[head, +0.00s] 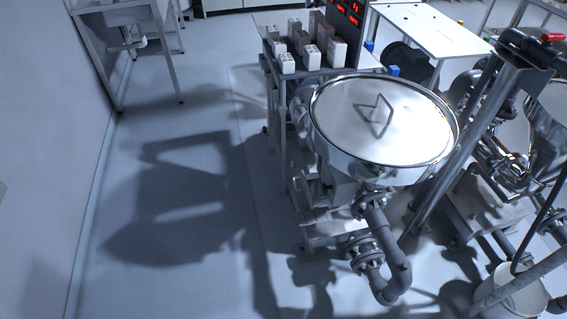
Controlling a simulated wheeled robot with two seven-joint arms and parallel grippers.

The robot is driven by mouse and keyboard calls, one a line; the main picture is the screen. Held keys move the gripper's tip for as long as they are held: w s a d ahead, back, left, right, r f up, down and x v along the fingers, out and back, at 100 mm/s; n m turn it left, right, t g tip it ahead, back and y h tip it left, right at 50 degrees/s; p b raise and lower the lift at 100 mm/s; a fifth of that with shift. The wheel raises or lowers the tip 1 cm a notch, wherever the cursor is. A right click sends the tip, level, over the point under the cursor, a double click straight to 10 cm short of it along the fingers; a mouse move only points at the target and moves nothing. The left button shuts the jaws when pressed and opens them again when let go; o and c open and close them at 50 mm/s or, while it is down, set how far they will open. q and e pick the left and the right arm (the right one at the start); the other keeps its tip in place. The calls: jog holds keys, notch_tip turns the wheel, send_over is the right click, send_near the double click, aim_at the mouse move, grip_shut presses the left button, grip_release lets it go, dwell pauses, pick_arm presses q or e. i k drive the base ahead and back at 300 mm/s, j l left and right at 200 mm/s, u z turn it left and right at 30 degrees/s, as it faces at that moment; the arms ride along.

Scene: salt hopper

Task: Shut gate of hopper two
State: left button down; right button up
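Neither of my grippers is in view. No hopper marked as number two can be made out, and I see no gate that I can identify. At the top left a metal frame (92,52) carries a bin-like body (128,14) with a small outlet part (131,42) below it; it is cut off by the top edge, and I cannot tell whether it is a hopper.
A lidded round steel vessel (345,115) with grey piping (400,268) stands right of centre. Behind it, a cart top holds several small boxes (287,62) beside a red-digit display (350,10). A white bucket (512,297) is lower right. Floor (160,285) at left is clear.

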aim_at(311, 183)
jog(key=i+j, duration=0.1)
jog(key=i, duration=0.3)
jog(key=i+j, duration=0.15)
jog(key=i, duration=0.3)
